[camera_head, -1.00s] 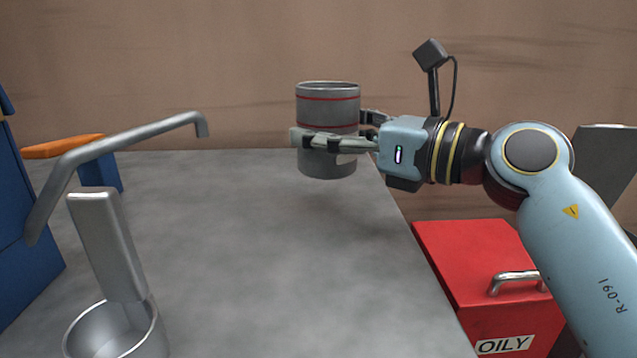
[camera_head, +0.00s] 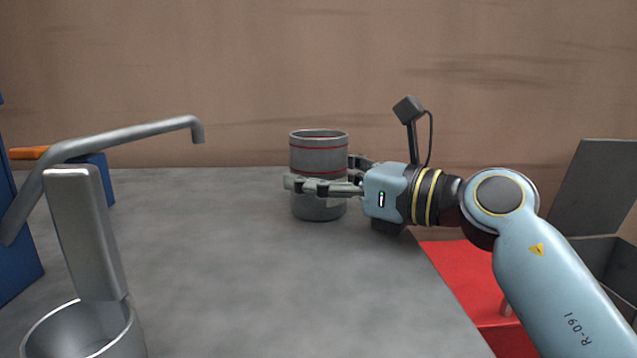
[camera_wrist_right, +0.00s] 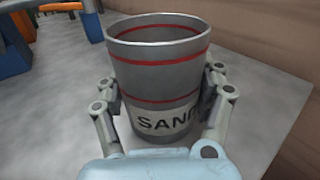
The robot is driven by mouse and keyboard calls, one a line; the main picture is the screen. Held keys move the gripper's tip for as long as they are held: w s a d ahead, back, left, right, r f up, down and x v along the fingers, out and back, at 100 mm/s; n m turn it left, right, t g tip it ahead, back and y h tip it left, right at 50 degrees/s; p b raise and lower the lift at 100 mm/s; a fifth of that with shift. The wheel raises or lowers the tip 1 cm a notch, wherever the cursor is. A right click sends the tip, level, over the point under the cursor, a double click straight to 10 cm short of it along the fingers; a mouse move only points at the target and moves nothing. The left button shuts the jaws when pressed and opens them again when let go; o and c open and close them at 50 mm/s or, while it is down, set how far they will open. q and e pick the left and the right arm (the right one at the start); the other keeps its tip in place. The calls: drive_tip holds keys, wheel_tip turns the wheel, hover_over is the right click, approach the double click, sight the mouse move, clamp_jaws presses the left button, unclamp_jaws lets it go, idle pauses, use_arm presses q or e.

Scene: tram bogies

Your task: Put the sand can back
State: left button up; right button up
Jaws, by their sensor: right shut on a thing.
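The sand can (camera_head: 319,156) is a grey metal cylinder with red bands and an open top. It is upright over the far right part of the grey worktop (camera_head: 240,270). In the right wrist view the can (camera_wrist_right: 160,75) shows a pale label with "SAN" readable, the rest covered by a finger. My right gripper (camera_head: 325,188) is shut on the can, one finger on each side, around its lower half. Whether the can's base touches the worktop I cannot tell. My left gripper is not in view.
A silver vessel with a flat upright part (camera_head: 85,235) and a bent pipe (camera_head: 130,135) stand at the near left. Blue blocks (camera_head: 20,235) and an orange piece (camera_head: 28,153) are behind. A red box (camera_head: 465,280) and grey open bin (camera_head: 600,200) stand right of the worktop.

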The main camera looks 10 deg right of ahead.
idle(0.3)
drive_tip(key=shift+f, duration=0.2)
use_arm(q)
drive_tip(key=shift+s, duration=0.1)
use_arm(e)
drive_tip(key=o, duration=1.3)
drive_tip(key=shift+r, duration=0.15)
drive_tip(key=shift+s+d+r, duration=0.1)
drive_tip(key=p+v, duration=0.2)
drive_tip(key=v, duration=0.8)
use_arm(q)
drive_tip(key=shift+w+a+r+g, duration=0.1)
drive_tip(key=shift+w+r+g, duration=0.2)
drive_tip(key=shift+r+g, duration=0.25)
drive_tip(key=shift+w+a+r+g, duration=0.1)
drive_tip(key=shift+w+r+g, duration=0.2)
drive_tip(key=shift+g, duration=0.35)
use_arm(e)
drive_tip(key=shift+v, duration=0.9)
